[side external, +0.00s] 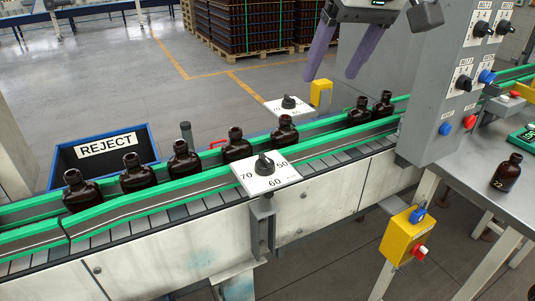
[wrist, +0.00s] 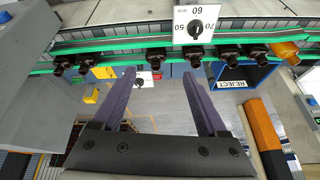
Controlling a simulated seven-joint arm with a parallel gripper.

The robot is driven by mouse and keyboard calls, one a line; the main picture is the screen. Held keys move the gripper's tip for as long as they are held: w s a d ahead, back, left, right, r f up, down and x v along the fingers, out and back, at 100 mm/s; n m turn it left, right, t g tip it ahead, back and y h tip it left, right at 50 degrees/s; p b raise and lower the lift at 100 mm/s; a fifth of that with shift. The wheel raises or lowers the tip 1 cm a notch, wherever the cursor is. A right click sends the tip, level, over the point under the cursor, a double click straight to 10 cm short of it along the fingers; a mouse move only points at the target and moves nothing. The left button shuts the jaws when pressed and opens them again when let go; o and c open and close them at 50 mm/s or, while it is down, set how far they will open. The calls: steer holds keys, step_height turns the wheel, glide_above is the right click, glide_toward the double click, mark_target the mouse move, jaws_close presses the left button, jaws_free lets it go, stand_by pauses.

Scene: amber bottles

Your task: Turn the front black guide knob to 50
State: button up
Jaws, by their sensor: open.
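The front black guide knob (side external: 264,164) sits on a white dial plate (side external: 250,184) marked 70, 60 and 50, on the near side of the conveyor. Its exact pointer setting is too small to read. The wrist view shows the knob (wrist: 196,30) and its plate (wrist: 181,14) near the top, beyond my fingertips. A second black knob (side external: 288,101) on a similar plate is on the conveyor's far side. My gripper (side external: 331,77) has two purple fingers, spread and empty, raised above and behind the conveyor, apart from both knobs. The wrist view shows the open gripper (wrist: 160,75) too.
Several amber bottles (side external: 236,147) stand in a row between green guide rails (side external: 118,204). A blue REJECT bin (side external: 140,137) is behind. A grey control panel (side external: 440,90) rises at right, beside a table with a bottle (side external: 507,174). Open air lies above the front knob.

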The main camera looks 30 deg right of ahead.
steer(key=n, duration=0.2)
glide_toward(266, 158)
steer(key=shift+g, duration=0.4)
steer(key=x, duration=0.9)
steer(key=shift+w, duration=0.35)
steer(key=shift+c, duration=0.2)
steer(key=shift+r, duration=0.1)
jaws_close()
